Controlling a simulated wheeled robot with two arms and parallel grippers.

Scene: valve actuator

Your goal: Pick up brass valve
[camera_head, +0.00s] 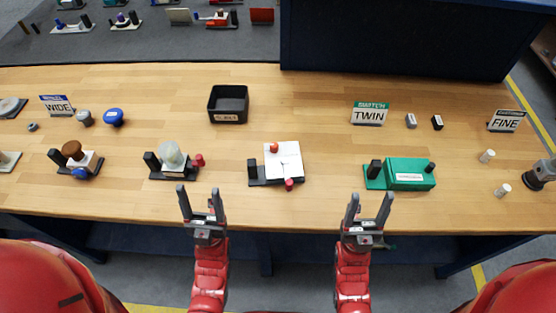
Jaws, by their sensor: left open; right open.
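I cannot surely make out a brass valve; the nearest in colour is a brown round-topped part (72,149) on a small fixture at the left of the wooden bench. My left gripper (200,190) is open and empty at the bench's front edge, to the right of a fixture with a pale grey-green knob (171,155). My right gripper (370,195) is open and empty at the front edge, just in front of a green box (410,174) on a green base. Neither gripper touches anything on the bench.
On the wooden bench (300,95) stand a black tray (228,104), a white block with red knobs (283,161), a blue knob (114,117), and signs reading WIDE (58,106), TWIN (370,113) and FINE (506,121). Two cream cylinders are at right. The middle back is clear.

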